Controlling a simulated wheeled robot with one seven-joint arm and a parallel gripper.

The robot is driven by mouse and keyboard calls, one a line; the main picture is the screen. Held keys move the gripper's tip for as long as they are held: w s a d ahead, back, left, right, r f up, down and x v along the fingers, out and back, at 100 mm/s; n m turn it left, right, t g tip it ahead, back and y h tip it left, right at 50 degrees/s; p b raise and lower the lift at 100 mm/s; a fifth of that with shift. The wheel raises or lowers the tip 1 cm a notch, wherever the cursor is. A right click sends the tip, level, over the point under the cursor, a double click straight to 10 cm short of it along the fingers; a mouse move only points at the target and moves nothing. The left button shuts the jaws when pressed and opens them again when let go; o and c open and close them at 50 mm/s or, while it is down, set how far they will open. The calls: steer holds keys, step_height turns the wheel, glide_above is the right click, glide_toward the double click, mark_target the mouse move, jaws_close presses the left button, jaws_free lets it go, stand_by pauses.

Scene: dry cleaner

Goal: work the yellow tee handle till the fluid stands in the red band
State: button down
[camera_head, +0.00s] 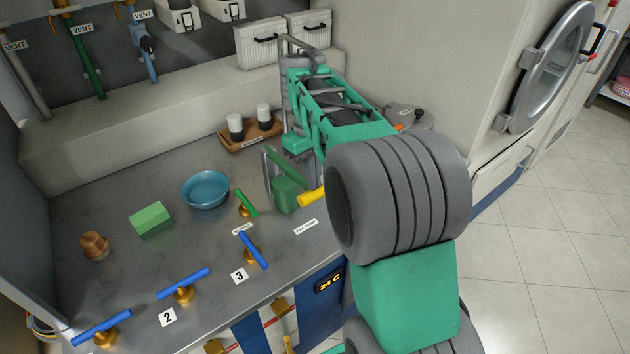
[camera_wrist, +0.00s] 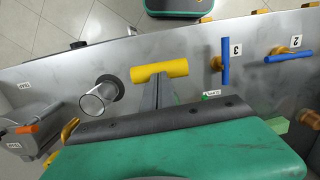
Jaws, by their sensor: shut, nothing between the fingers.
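The yellow tee handle (camera_head: 312,196) stands at the counter's front edge, partly hidden by my arm. In the wrist view the yellow tee handle (camera_wrist: 160,70) lies crosswise just beyond the tips of my gripper (camera_wrist: 160,91). My gripper's thin grey fingers are together and hold nothing. They point at the middle of the handle's bar; I cannot tell whether they touch it. A clear glass tube (camera_wrist: 98,98) with a dark collar stands left of the handle. I see neither the fluid level nor a red band.
Blue tee handles on brass stems stand at the number 3 plate (camera_head: 240,275) and number 2 plate (camera_head: 168,317). A green handle (camera_head: 247,203), a blue bowl (camera_head: 205,190) and a green block (camera_head: 151,219) are on the counter. An orange lever (camera_wrist: 26,130) is at the left.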

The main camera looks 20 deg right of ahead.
mark_target(306, 182)
stand_by(0.3)
steer(key=shift+w+r+p, duration=0.15)
steer(key=shift+r+p, duration=0.1)
steer(key=shift+p, duration=0.2)
steer(key=shift+w+a+r+p, duration=0.2)
steer(key=shift+w+r+p, duration=0.05)
steer(key=shift+w+p, duration=0.35)
steer(key=shift+w+a+r+p, duration=0.15)
steer(key=shift+w+r+p, duration=0.05)
steer(key=shift+w+p, duration=0.4)
steer(key=shift+w+f, duration=0.15)
step_height(306, 182, up, 8)
steer(key=p, duration=0.3)
steer(key=shift+w+f, duration=0.15)
steer(key=shift+w, duration=0.15)
steer(key=shift+a, duration=0.15)
